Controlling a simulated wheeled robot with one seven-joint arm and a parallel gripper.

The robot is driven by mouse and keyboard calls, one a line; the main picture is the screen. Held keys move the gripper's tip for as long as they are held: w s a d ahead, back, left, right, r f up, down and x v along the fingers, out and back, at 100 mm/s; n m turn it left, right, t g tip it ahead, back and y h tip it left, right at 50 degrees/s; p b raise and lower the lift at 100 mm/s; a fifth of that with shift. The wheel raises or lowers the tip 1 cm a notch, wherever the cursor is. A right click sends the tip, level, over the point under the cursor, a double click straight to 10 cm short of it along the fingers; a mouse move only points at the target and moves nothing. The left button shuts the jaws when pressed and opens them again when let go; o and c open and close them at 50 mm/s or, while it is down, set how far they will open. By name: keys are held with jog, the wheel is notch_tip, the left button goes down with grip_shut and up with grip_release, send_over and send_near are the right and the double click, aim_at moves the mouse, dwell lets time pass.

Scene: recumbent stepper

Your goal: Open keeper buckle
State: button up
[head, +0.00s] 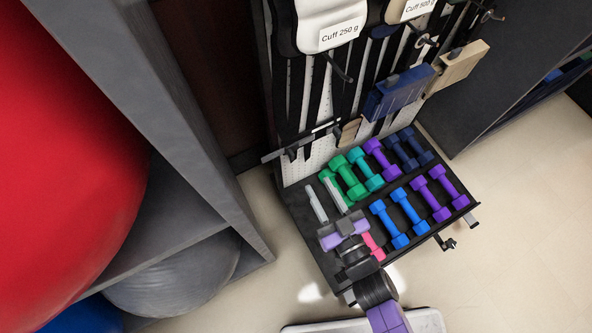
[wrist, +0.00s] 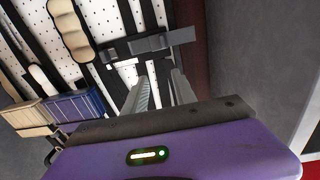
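The keeper buckle (head: 300,143) is most likely the dark grey bar lying across the hanging black straps at the lower left of the white pegboard. In the wrist view, a grey buckle piece (wrist: 150,44) lies on this cross strap, just beyond my fingertips. My gripper (head: 325,199) is over the dumbbell tray, below the bar in the head view. Its two pale fingers stand apart with nothing between them, also in the wrist view (wrist: 161,82). They do not appear to touch the buckle. I cannot tell whether the buckle is latched.
A black tray (head: 318,262) with several coloured dumbbells lies below the board. A grey shelf (head: 165,110) with a large red ball (head: 60,150) stands at left. Floor is clear at right.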

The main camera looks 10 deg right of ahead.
aim_at(293, 157)
jog(key=shift+n+y, duration=0.3)
jog(key=shift+y, duration=0.2)
jog(key=w+a+f+b, duration=0.1)
jog(key=w, duration=0.2)
jog(key=w+a+f+b, duration=0.1)
jog(key=w+a, duration=0.1)
jog(key=w, duration=0.2)
jog(key=w+a+f+b, duration=0.1)
jog(key=w+a, duration=0.1)
jog(key=w, duration=0.1)
jog(key=shift+w+a+f+b, duration=0.1)
jog(key=shift+w+f+b, duration=0.15)
jog(key=shift+b, duration=0.05)
grip_shut()
